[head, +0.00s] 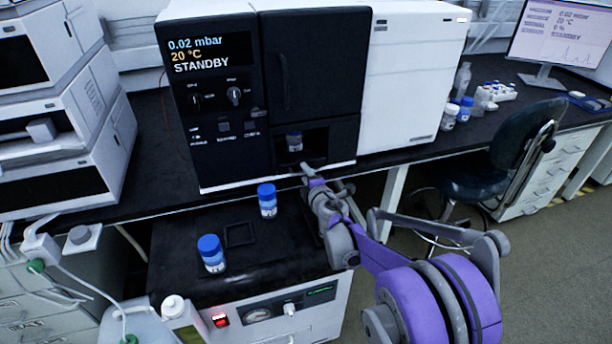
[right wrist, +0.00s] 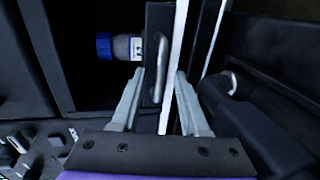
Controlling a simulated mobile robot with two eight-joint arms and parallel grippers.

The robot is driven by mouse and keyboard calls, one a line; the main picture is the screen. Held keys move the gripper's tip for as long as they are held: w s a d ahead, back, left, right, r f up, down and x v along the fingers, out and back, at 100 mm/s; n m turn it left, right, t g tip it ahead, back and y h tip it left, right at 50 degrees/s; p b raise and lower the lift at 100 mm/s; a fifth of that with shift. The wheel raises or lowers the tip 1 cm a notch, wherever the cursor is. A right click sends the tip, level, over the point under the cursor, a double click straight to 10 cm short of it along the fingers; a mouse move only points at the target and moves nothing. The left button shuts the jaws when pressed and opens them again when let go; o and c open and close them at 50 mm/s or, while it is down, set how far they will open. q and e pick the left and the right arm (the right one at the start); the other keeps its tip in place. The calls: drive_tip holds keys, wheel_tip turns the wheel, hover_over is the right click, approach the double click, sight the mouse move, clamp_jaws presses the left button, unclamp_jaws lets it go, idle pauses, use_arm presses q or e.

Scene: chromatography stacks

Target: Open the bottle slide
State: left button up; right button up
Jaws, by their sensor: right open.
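The bottle slide is in the recess low on the black front of the instrument. In the right wrist view I see its dark front (right wrist: 157,35) with a light metal handle (right wrist: 153,88). A blue-capped bottle (head: 293,141) stands in the recess behind that front; it also shows in the right wrist view (right wrist: 123,47). My right gripper (head: 312,172) is at the slide front, and in the right wrist view its open fingers (right wrist: 158,102) lie on either side of the handle. Whether they touch it I cannot tell. My left gripper is not in view.
Two blue-capped bottles, one nearer (head: 211,254) and one farther (head: 267,201), stand on the low black-topped cabinet (head: 180,270) before the instrument. A flat black square frame (head: 240,235) lies beside them. The instrument display (head: 208,53) reads STANDBY. A chair (head: 500,150) stands at the right.

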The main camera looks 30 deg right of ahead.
clamp_jaws()
idle(1.4)
